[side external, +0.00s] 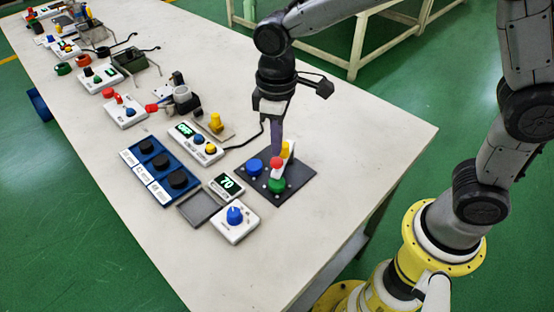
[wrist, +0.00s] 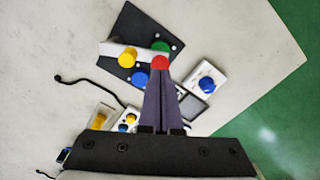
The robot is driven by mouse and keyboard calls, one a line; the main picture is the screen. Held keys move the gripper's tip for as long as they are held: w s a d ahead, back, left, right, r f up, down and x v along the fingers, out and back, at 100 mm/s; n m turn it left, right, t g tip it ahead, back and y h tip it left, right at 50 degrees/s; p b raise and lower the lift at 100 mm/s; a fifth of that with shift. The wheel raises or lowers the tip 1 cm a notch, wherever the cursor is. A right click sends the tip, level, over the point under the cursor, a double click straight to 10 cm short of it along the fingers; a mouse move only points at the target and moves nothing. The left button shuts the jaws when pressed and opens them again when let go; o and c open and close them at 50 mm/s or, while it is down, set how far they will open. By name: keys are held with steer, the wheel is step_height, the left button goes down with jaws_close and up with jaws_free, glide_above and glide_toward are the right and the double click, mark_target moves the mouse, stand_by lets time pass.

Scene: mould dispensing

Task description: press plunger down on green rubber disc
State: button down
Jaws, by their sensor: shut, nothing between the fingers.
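The green rubber disc (side external: 277,186) sits on a dark square plate (side external: 296,190). A red round knob (side external: 277,163), apparently the plunger's top, shows above the disc, by a white upright piece with a yellow part (side external: 286,150). My gripper (side external: 276,153) is shut and points down, its tips at or just above the red knob; contact cannot be told. In the wrist view the fingertips (wrist: 160,72) meet the edge of the red knob (wrist: 160,63). The green disc (wrist: 160,47) shows behind it, partly covered.
A blue knob (side external: 254,166) is on the same plate. A small display (side external: 227,184), a white box with a blue dial (side external: 234,217) and a blue tray with black knobs (side external: 125,158) stand to the left. The table's right side is bare.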

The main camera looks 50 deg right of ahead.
mark_target(278, 159)
step_height(278, 159, up, 8)
stand_by(0.9)
steer(key=shift+r, duration=0.1)
steer(key=s+d+r+m+t, duration=0.3)
steer(key=s+d+r, duration=0.45)
steer(key=d, duration=0.25)
steer(key=s+d+f+m+t, duration=0.2)
steer(key=s+f, duration=0.4)
steer(key=s, duration=0.4)
steer(key=shift+s+d+f+m+t, duration=0.3)
steer(key=shift+s+d+f+m, duration=0.15)
steer(key=shift+d, duration=0.7)
